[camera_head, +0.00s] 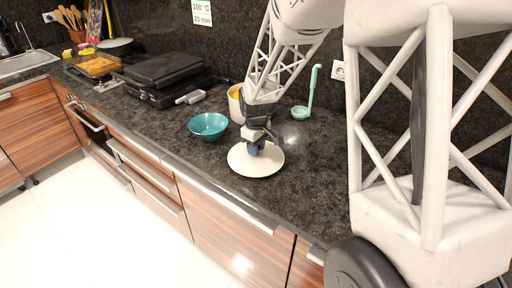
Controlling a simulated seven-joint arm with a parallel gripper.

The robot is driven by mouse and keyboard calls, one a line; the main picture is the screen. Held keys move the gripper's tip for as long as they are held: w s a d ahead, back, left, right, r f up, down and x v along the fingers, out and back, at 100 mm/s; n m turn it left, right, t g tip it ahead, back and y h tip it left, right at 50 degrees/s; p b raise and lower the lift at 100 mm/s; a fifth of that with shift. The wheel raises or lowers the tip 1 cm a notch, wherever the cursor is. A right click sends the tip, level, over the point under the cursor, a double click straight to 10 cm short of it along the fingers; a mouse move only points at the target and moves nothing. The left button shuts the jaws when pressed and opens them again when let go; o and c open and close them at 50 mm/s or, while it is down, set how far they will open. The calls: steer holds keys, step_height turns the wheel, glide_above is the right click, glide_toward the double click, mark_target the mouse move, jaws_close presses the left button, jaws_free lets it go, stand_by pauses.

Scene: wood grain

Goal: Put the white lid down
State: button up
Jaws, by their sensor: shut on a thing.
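The white lid (240,162) is a flat round disc at the middle of the picture, over the dark countertop near its front edge. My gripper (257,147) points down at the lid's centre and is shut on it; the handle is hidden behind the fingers. The lid looks level. I cannot tell whether it touches the counter or is held just above it.
A teal bowl (208,125) stands left of the lid. A pale yellow pot (236,104) stands behind, partly hidden by my arm. A green ladle (307,100) is at the back right. A black grill (163,76) is farther left. Bare counter (310,165) lies right of the lid.

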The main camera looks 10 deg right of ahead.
steer(key=shift+f, duration=0.1)
steer(key=o, duration=1)
step_height(320, 180, up, 12)
steer(key=shift+r, duration=0.15)
stand_by(0.5)
stand_by(0.3)
